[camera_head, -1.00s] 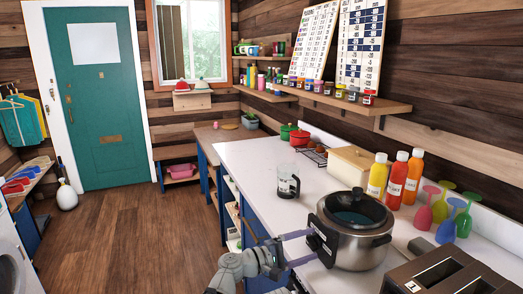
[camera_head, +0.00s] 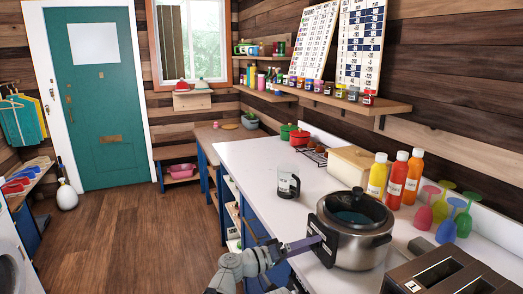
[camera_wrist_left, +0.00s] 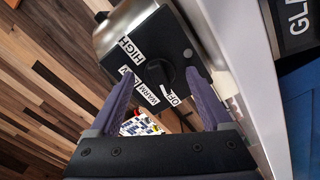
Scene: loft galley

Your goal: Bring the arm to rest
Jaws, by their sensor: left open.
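My left gripper (camera_head: 316,241) is at the front control panel of the steel slow cooker (camera_head: 362,247), which stands on the white counter. In the left wrist view the two purple fingers (camera_wrist_left: 161,80) are apart, with the dark round knob (camera_wrist_left: 158,72) of the panel between and beyond them. The panel (camera_wrist_left: 150,50) carries the labels HIGH, WARM and OFF. I cannot tell whether the fingers touch the knob. In the head view one finger hides the other and most of the knob. My right gripper is not in view.
A glass mug (camera_head: 288,183) stands on the counter (camera_head: 245,155) behind the cooker. A toaster (camera_head: 445,275) is at the near right. Sauce bottles (camera_head: 396,180) and coloured glasses (camera_head: 445,222) line the wall side. The wooden floor (camera_head: 140,235) at left is clear.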

